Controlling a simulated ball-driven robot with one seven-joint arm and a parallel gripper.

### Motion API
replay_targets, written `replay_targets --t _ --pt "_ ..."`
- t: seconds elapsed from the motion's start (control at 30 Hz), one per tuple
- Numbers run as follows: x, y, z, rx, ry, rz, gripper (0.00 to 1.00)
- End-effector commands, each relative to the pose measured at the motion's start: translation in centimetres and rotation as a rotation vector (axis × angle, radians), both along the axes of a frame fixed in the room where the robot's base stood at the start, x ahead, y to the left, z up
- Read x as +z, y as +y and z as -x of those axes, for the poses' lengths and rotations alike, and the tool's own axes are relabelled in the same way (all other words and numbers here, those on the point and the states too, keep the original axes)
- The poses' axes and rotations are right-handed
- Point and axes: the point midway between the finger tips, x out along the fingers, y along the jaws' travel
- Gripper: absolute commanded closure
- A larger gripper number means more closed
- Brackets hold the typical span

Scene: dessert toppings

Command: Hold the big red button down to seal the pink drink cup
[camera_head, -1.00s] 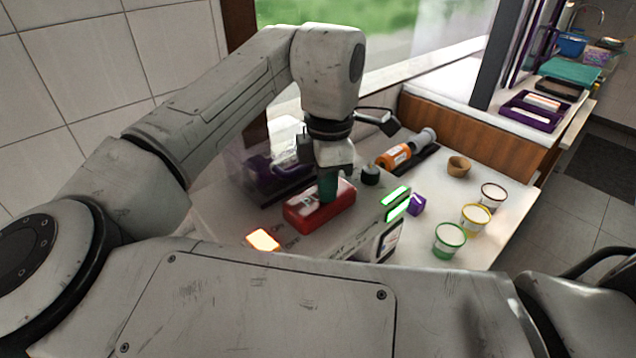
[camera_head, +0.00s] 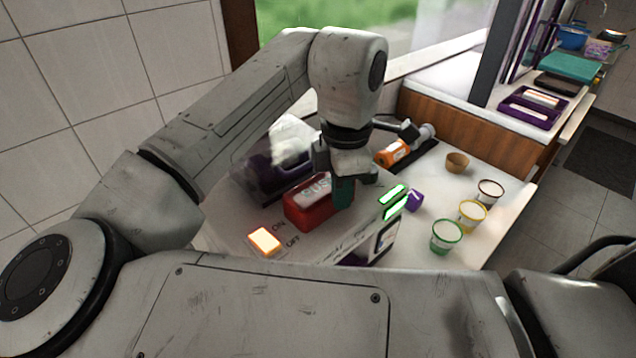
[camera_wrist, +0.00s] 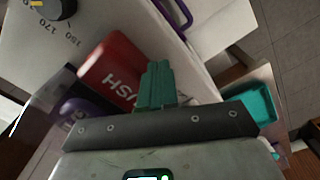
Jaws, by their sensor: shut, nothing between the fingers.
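The big red button (camera_head: 306,211), marked PUSH, is on top of the white sealing machine (camera_head: 232,219). It also shows in the wrist view (camera_wrist: 113,62). My gripper (camera_head: 343,197) points down at the button's right end, with its green fingers together and nothing between them. In the wrist view the fingertips (camera_wrist: 157,70) overlap the button's edge; I cannot tell whether they touch it. I cannot make out the pink drink cup. A dark purple part under a clear cover (camera_head: 265,170) lies behind the button, with a white blur above it.
A lit orange ON/OFF switch (camera_head: 265,241) is at the machine's front left. Green lit displays (camera_head: 392,196) are right of the gripper. Several tubs, including a yellow-rimmed one (camera_head: 472,214), and a brown bowl (camera_head: 457,162) stand at right. An orange bottle (camera_head: 393,153) lies behind.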

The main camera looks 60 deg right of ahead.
Motion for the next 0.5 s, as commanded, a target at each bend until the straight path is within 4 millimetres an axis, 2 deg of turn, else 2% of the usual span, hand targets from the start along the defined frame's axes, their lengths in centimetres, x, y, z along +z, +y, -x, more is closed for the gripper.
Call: replay_targets --t 0.5 --pt "4.6 0.1 0.5 -0.001 -0.001 0.001 1.0"
